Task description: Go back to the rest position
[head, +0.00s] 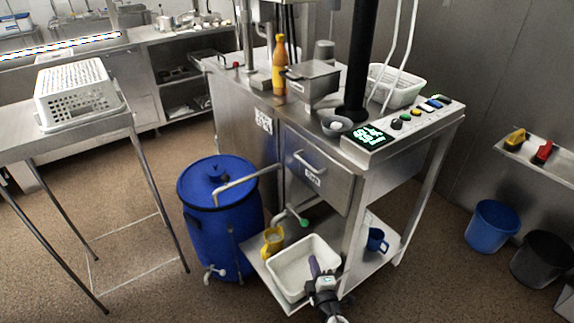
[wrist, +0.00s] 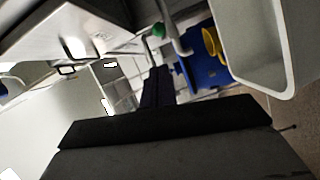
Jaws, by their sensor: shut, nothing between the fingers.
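My gripper (head: 315,268) shows at the bottom centre of the head view, in front of the lower shelf of the steel machine. Its dark fingers overlap the white tub (head: 292,274) in the picture. In the wrist view my gripper (wrist: 158,72) is shut, with its fingers together and nothing held. The white tub (wrist: 277,85) stands to the right there, apart from the fingers.
A steel machine (head: 330,185) stands over the lower shelf. A blue barrel (head: 222,235), a yellow jug (head: 272,241) and a blue mug (head: 377,239) are close by. A steel table (head: 75,140) holds an upturned white basket (head: 80,92). Open floor lies at front left.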

